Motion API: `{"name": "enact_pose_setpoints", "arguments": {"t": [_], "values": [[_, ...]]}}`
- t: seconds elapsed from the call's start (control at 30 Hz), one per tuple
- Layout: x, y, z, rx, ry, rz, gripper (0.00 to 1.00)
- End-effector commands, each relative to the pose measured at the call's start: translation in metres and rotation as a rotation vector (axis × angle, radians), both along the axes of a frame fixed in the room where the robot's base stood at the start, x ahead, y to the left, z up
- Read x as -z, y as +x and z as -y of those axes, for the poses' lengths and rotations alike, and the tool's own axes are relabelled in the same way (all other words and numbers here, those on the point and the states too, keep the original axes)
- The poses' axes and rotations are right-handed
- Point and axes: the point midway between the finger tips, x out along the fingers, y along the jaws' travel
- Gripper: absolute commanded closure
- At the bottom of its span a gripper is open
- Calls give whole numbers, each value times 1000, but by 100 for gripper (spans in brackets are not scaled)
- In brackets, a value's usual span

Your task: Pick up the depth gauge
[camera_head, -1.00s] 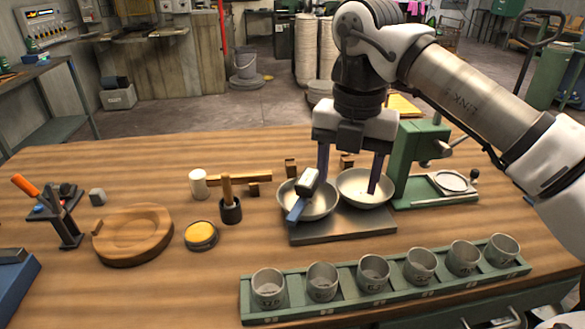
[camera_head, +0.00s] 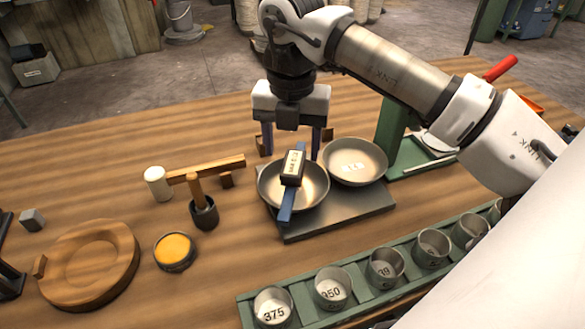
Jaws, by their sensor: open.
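The depth gauge (camera_head: 286,207) is a blue bar with a dark block bearing a pale label. It lies across the left metal bowl (camera_head: 315,195), its near end reaching over the front rim. My gripper (camera_head: 292,153) is open, fingers pointing down, one on each side of the gauge's far part in the picture. The fingertips appear just behind or above the bowl's far side; their exact height and any contact cannot be told. Nothing shows held between the fingers. The right bowl (camera_head: 357,170) stands beside the left one on a grey plate (camera_head: 335,220).
A green rack (camera_head: 365,299) of numbered cups runs along the front right. A green press (camera_head: 392,130) stands behind right.

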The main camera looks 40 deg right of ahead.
Motion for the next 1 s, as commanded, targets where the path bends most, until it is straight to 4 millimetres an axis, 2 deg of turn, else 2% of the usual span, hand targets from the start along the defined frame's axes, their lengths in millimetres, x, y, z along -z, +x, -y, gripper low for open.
{"name": "enact_pose_setpoints", "arguments": {"t": [0.1,0.27,0.6,0.87,1.0], "values": [[14,0,0,0,1,-1,40],[23,0,1,0,1,0,40],[67,3,6,1,2,1,40],[72,3,6,1,0,1,40],[71,3,6,1,0,1,56]]}}
